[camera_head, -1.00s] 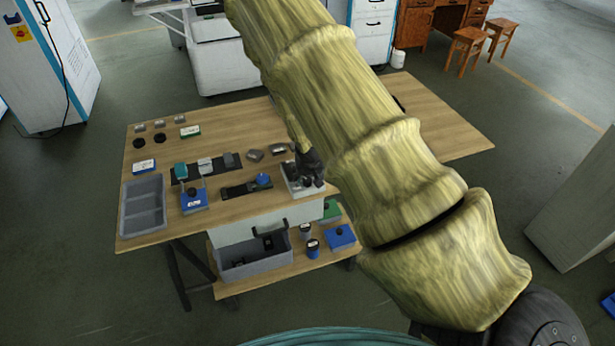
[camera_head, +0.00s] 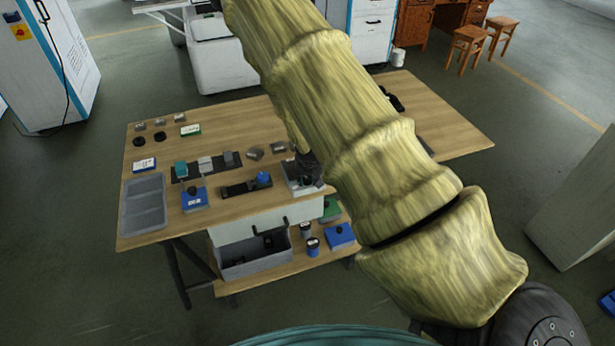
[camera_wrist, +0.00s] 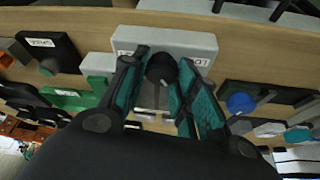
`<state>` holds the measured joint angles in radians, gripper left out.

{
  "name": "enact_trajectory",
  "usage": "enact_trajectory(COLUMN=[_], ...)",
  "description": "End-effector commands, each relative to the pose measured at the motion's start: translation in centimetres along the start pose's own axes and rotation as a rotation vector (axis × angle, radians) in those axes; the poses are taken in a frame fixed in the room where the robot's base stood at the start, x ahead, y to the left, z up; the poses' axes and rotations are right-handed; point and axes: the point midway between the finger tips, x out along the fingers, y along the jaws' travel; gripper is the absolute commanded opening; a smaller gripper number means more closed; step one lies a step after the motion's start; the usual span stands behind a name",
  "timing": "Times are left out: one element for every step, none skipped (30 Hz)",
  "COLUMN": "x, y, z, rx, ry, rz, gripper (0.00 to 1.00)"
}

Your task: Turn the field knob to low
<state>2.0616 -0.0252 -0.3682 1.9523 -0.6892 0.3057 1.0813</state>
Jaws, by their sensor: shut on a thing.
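A light grey control box (camera_head: 294,186) stands at the front edge of the table, near the lower end of my arm. In the wrist view the same box (camera_wrist: 205,42) carries white labels; one seems to end in "LO", seen tilted. A round black knob (camera_wrist: 161,67) on the box sits between my two teal-padded fingers. My gripper (camera_wrist: 163,75) is shut on this knob, one finger on each side. In the head view my gripper (camera_head: 306,165) is a small dark shape over the box, and the knob is hard to make out there.
The wooden table (camera_head: 235,130) holds a grey tray (camera_head: 124,205), a blue box (camera_head: 194,200) and a dark slide with a blue knob (camera_head: 264,178). In the wrist view a green item (camera_wrist: 70,98) lies close to my left finger. A lower shelf holds a grey bin (camera_head: 228,268).

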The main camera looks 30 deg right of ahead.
Motion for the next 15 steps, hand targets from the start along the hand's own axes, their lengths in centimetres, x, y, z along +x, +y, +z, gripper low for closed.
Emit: enact_trajectory(x=[-0.03,-0.03,-0.04,-0.05,-0.06,-0.06,-0.08,-0.09,-0.11,-0.12,-0.13,-0.15,-0.16,-0.17,-0.18], y=[0.02,0.03,0.03,0.04,0.05,0.06,0.06,0.05,0.06,0.10,0.12,0.14,0.18,0.17,0.15], z=[-0.01,-0.01,-0.01,-0.01,-0.02,-0.02,-0.03,-0.04,-0.05,-0.06,-0.07,-0.08,-0.09,-0.10,-0.10], rx=[-0.005,-0.011,-0.021,-0.030,-0.041,-0.057,-0.072,-0.087,-0.110,-0.128,-0.148,-0.175,-0.193,-0.212,-0.238], ry=[0.000,0.000,0.000,0.000,0.000,0.000,0.000,0.000,0.000,0.000,0.000,0.000,0.000,0.000,0.000], rz=[-0.003,-0.005,-0.010,-0.014,-0.019,-0.027,-0.033,-0.040,-0.050,-0.058,-0.065,-0.076,-0.084,-0.092,-0.103], gripper=[0.06,0.06,0.06,0.06,0.06,0.06,0.06,0.06,0.06,0.06,0.06,0.06,0.06,0.06,0.06])
